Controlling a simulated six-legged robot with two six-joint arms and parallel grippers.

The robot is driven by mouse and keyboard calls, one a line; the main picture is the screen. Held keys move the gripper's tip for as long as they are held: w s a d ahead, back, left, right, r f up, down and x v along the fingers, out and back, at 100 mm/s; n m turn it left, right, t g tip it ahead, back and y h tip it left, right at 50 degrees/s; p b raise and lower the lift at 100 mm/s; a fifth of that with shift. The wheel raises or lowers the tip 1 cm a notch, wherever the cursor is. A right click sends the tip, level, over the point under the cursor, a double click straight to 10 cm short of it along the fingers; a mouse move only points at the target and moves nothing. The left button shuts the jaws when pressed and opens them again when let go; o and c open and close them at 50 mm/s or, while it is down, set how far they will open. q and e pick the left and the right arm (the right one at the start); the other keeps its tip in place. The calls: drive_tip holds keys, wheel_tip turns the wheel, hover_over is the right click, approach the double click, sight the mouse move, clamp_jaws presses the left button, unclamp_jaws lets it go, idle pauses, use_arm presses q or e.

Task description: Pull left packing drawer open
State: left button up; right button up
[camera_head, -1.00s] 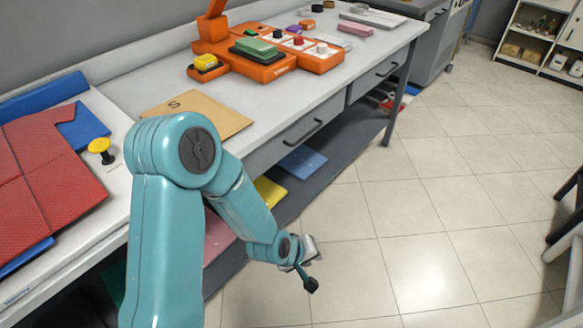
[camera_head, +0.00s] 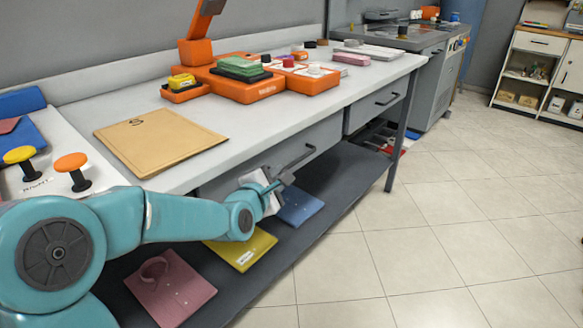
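The left packing drawer (camera_head: 326,134) is the long grey front under the white tabletop, left of a second drawer. It looks shut. Its dark bar handle (camera_head: 298,157) runs along the front. My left gripper (camera_head: 284,179) is at the near, lower end of this handle, very close to it. I cannot tell whether it touches the handle or whether its fingers are open, since they are small and dark against the shelf. My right gripper is not in view.
The right drawer (camera_head: 374,106) sits beyond the left one. A brown envelope (camera_head: 158,142) and orange equipment (camera_head: 250,84) rest on the tabletop. The tiled floor (camera_head: 430,240) at right is clear.

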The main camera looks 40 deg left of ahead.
sight(289, 167)
use_arm(q)
drive_tip(key=x, duration=0.9)
drive_tip(key=shift+d, duration=0.1)
clamp_jaws()
